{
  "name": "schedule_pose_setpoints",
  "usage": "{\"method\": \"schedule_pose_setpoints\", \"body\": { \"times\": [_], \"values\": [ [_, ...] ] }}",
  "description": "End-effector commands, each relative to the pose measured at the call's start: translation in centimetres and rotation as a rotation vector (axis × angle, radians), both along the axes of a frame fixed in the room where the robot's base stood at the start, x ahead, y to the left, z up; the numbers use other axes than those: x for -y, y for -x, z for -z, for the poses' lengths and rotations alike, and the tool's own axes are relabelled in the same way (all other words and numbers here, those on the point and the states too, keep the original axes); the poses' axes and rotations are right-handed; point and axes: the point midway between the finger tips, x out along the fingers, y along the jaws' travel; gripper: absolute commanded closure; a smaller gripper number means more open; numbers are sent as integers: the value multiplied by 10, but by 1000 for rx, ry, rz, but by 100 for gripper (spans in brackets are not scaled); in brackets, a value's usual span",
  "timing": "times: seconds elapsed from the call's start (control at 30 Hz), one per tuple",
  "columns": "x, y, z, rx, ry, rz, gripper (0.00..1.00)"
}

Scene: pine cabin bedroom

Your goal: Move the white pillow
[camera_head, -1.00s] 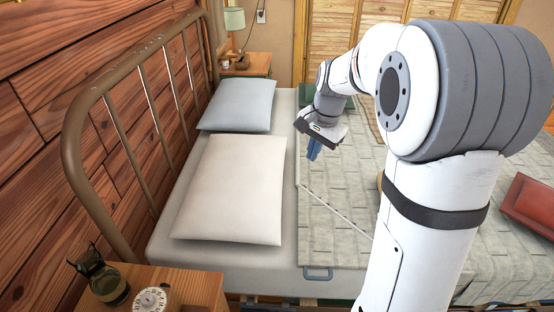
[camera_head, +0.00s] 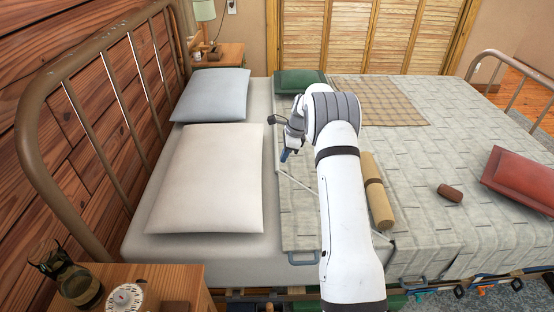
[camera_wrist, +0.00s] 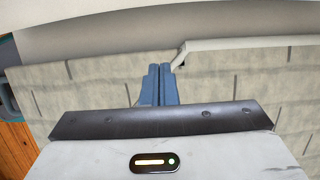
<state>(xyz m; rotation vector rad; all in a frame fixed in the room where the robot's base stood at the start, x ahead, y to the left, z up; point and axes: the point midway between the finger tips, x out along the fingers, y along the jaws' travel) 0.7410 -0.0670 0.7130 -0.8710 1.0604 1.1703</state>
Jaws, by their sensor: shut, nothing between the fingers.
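The white pillow (camera_head: 208,178) lies flat on the left side of the bed, nearest the camera, against the sheet (camera_head: 160,248). It looks cream white and plump. A second, pale blue-grey pillow (camera_head: 211,94) lies behind it. My gripper (camera_head: 286,155) is to the right of the white pillow, over the patterned bedspread, apart from it. In the wrist view my blue fingers (camera_wrist: 159,84) are together, with nothing between them. Whether the pale band at the top of that view is the pillow or the sheet, I cannot tell.
A tan roll (camera_head: 377,190), a small brown roll (camera_head: 450,192), a red cushion (camera_head: 522,178) and a green cushion (camera_head: 299,81) lie on the bedspread. A metal headboard (camera_head: 70,95) borders the left.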

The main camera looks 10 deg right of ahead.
Motion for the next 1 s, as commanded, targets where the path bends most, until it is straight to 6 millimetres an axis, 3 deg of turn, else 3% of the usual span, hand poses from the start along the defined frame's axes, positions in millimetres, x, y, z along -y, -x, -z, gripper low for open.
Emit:
{"method": "schedule_pose_setpoints", "body": {
  "times": [0.37, 0.6, 1.0],
  "values": [
    [-23, -3, 78, -3, -1, -2, 100],
    [-54, -10, 75, 1, 0, -3, 100],
    [-60, -11, 75, 0, 0, 0, 100]
  ]
}}
